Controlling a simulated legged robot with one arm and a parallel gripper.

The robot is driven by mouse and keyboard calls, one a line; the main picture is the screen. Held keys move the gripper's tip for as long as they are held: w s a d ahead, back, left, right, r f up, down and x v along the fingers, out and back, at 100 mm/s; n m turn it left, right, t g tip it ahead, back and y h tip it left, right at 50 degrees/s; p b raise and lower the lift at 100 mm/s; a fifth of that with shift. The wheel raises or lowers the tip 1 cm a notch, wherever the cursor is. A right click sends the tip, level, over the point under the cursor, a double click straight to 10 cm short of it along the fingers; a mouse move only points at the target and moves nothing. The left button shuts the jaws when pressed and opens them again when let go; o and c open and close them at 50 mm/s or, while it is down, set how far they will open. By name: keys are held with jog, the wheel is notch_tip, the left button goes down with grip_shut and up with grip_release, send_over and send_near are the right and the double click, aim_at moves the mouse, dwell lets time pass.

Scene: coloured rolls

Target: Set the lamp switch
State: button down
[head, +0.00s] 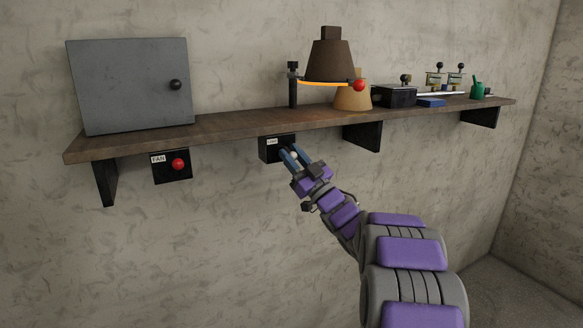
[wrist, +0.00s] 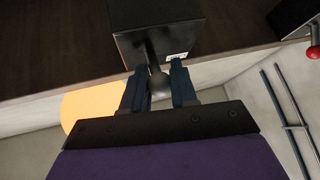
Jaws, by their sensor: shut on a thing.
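The lamp switch is a black box (head: 271,150) with a small white label, fixed under the shelf's front edge left of centre; the label is too small to read. In the wrist view the box (wrist: 157,35) shows at the top, with a dark lever ending in a grey ball knob (wrist: 158,83). My gripper (head: 292,154) reaches up to the box from the lower right. Its two blue fingers (wrist: 160,84) stand on either side of the knob and are shut on it. The fingers partly hide the box's front in the head view.
A wooden shelf (head: 225,123) carries a grey cabinet (head: 130,85), a brown cone-shaped shade (head: 329,62) with a glowing orange rim, and smaller items at right. A FAN box (head: 172,167) with a red knob hangs left. Shelf brackets (head: 363,135) flank the space; the wall below is clear.

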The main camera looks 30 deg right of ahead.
jog(key=shift+w+f+n+t+y+b, duration=0.15)
jog(key=shift+f+n+t+y+b, duration=0.2)
jog(key=shift+f+y+b, duration=0.3)
jog(key=shift+n+t+y+b, duration=0.45)
jog(key=shift+n+y, duration=0.2)
jog(key=shift+y, duration=0.4)
jog(key=c, duration=0.9)
grip_release()
jog(key=shift+w+d, duration=0.1)
jog(key=shift+c, duration=0.2)
jog(key=shift+f, duration=0.1)
jog(key=b+v, duration=0.3)
jog(key=v, duration=1.4)
jog(key=shift+f, duration=0.15)
